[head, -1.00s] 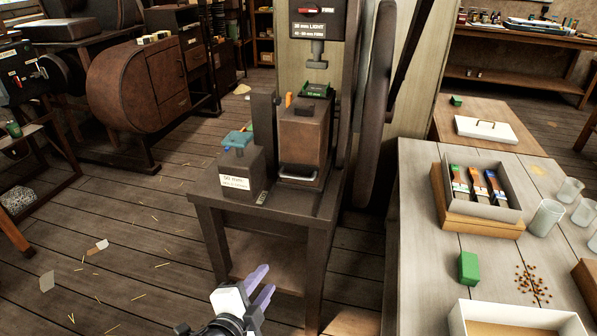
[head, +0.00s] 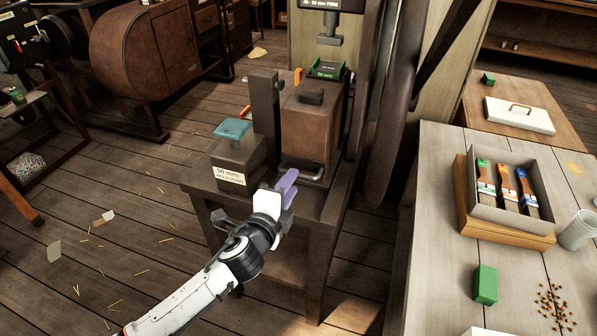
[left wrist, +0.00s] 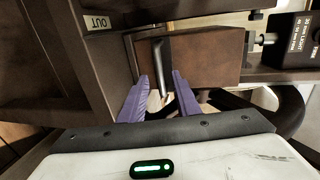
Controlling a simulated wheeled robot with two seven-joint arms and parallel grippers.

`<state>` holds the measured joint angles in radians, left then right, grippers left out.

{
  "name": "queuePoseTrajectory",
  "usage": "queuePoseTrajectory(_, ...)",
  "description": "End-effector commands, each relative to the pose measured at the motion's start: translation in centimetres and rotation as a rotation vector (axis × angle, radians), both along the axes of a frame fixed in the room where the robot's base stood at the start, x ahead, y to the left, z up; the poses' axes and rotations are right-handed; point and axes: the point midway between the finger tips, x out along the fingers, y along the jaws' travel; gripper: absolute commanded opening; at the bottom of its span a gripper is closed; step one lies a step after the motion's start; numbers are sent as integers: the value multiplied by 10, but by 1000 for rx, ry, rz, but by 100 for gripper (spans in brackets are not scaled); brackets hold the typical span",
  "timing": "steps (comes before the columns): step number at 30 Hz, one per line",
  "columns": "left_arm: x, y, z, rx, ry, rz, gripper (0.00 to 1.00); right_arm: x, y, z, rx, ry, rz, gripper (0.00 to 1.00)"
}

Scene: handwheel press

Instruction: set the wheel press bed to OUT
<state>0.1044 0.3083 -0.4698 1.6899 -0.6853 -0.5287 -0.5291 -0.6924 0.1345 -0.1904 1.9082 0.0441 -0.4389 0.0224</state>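The press bed, a brown block (head: 312,132) with a metal bar handle (head: 303,174) on its front, sits on the press stand under the ram. In the left wrist view the bed (left wrist: 205,58) and its handle (left wrist: 162,66) show close up, turned sideways. A white OUT label (left wrist: 97,22) is on the stand beside the bed. My left gripper (head: 289,186) is just in front of the handle. In the left wrist view its purple fingers (left wrist: 160,80) are apart, with the handle's end between or just beyond the tips; contact cannot be told. My right gripper is not in view.
A dark block with a 50 mm label (head: 229,175) and a teal top stands left of the bed. A dark post (head: 266,112) rises beside it. A worktable (head: 440,200) with a brush box is at right. Floor at left is mostly clear.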

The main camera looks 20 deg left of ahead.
Motion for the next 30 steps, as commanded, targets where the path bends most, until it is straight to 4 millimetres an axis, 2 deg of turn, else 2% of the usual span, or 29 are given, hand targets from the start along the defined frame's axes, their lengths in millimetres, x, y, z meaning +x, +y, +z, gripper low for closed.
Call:
queuePoseTrajectory(3, 24, -1, -5, -1, -1, 0, 29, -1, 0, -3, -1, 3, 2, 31)
queuePoseTrajectory(9, 48, -2, -10, -1, 0, -1, 29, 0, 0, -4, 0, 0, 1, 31)
queuePoseTrajectory(13, 55, -3, -11, -1, 0, -2, 29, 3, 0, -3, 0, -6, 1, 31)
queuePoseTrajectory(21, 56, -3, -12, -1, 1, -2, 29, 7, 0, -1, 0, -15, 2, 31)
queuePoseTrajectory(27, 55, -3, -12, -1, 1, -2, 0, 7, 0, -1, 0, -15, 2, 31)
queuePoseTrajectory(30, 55, -3, -12, -1, 1, -2, 0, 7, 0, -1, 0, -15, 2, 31)
